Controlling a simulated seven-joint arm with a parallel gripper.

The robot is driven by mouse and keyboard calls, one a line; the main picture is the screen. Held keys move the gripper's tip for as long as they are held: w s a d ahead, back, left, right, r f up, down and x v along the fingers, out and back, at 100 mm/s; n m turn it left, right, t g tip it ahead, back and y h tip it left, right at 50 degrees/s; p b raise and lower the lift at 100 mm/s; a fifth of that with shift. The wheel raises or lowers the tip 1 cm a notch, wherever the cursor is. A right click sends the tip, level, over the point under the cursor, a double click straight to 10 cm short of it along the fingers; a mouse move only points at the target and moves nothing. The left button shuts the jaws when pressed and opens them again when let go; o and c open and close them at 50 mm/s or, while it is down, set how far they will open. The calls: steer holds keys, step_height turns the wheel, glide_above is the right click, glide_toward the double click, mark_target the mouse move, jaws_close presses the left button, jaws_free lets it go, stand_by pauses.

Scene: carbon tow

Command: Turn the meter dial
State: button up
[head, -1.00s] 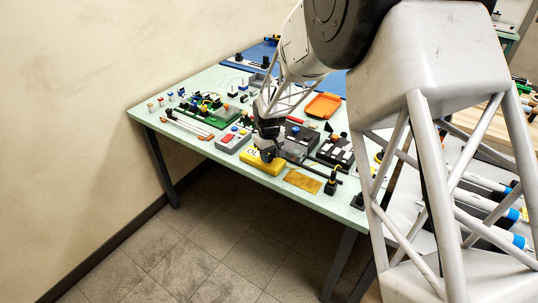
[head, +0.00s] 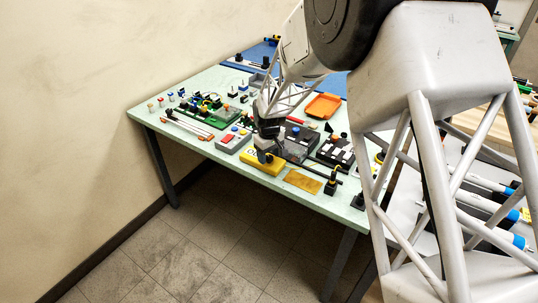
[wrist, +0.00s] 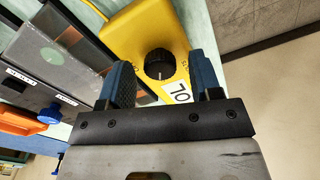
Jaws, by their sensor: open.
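The yellow meter (wrist: 138,28) fills the upper middle of the wrist view, with a black round dial (wrist: 159,64) on its face. My gripper (wrist: 161,60) is open, with one blue finger on each side of the dial. I see gaps between the dial and both fingers; their height relative to it is unclear. In the head view my gripper (head: 265,153) is over the yellow meter (head: 262,164) at the table's front edge and hides the dial.
A dark grey box with a blue knob (wrist: 49,113) stands beside the meter. An orange tray (head: 323,105) lies farther back. A tan sheet (head: 303,181) and a black stand (head: 331,183) are to the right. The green table (head: 143,112) is crowded; its front edge is close.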

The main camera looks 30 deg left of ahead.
mark_target(269, 157)
steer(key=shift+r, duration=3.9)
